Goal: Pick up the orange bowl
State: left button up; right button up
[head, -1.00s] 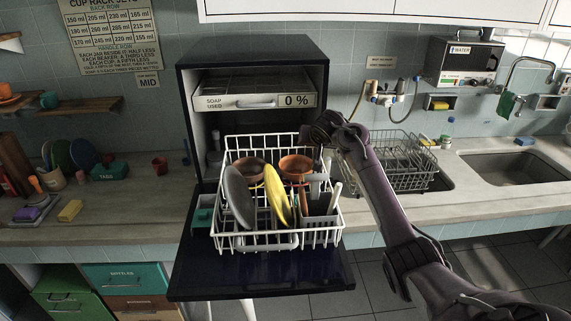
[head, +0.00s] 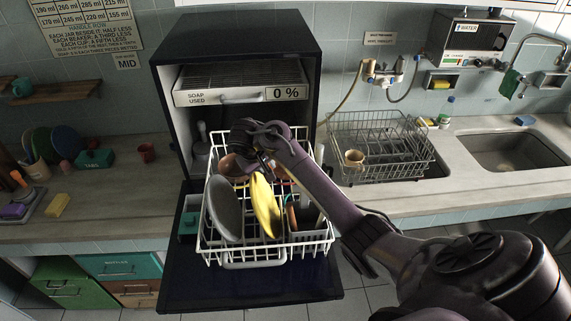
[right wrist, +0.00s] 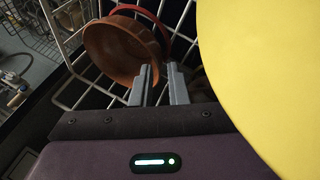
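The orange bowl (right wrist: 118,50) sits tilted in the dish rack, at the upper left of the right wrist view. In the head view the right gripper (head: 262,165) is over the back of the white rack (head: 222,257), above the plates. My left gripper is not in view.
A brown bowl (head: 229,166) shows left of my right gripper. A yellow plate (head: 264,205) and a grey plate (head: 223,208) stand in front. The dishwasher (head: 310,130) is open behind. A wire drying rack (head: 400,150) stands to the right.

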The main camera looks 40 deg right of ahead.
jog(key=x, duration=0.2)
jog(key=p+x, duration=0.1)
jog(key=x, duration=0.2)
jog(key=shift+d+r, duration=0.1)
jog(key=shift+d, duration=0.15)
jog(key=shift+s+a+r, duration=0.1)
jog(key=shift+s+a, duration=0.05)
grip_shut()
